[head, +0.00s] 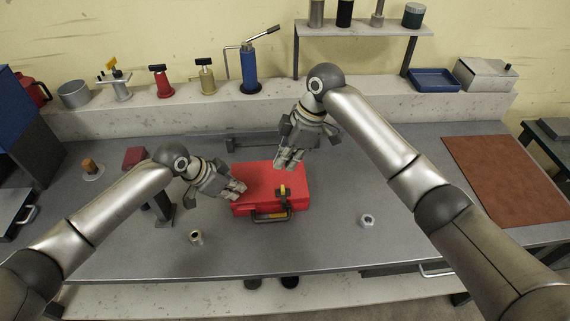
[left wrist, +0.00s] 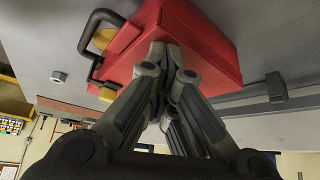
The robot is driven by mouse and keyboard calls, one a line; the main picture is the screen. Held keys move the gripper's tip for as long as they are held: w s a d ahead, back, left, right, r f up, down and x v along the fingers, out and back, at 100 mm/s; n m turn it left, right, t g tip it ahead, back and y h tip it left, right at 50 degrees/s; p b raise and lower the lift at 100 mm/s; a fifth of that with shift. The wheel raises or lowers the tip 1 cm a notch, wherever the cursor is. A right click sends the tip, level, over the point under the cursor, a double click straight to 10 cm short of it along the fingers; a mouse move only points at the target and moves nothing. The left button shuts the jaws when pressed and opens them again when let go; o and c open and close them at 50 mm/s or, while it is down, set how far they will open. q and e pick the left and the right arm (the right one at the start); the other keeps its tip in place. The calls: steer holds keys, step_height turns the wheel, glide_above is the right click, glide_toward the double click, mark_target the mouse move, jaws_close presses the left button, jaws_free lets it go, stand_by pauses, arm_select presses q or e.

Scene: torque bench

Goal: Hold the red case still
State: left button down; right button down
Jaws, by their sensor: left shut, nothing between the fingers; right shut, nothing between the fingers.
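The red case (head: 256,183) lies closed on the grey bench, with its dark handle and yellow latch toward the front edge. My left gripper (head: 239,188) is shut with its fingertips at the case's left side; in the left wrist view the case (left wrist: 205,45) is right beyond the fingertips (left wrist: 168,52). I cannot tell for sure whether they touch it. My right gripper (head: 286,165) is shut and empty above the case's back edge. Whether it touches the lid is unclear.
A hex nut (head: 367,220) lies right of the case and a small metal fitting (head: 196,237) lies front left. A brown mat (head: 500,185) covers the right end. A back ledge holds a blue jack (head: 249,70) and several tools. The bench right of the case is mostly free.

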arm_select(q)
steer(key=shift+s+a+f, duration=0.2)
steer(key=shift+a+f, duration=0.05)
steer(key=shift+f, duration=0.15)
steer(key=r+p, duration=0.3)
steer(key=shift+w+r, duration=0.15)
steer(key=shift+w, duration=0.05)
step_height(320, 180, up, 3)
steer(key=p, duration=0.3)
steer(key=shift+d+r, duration=0.15)
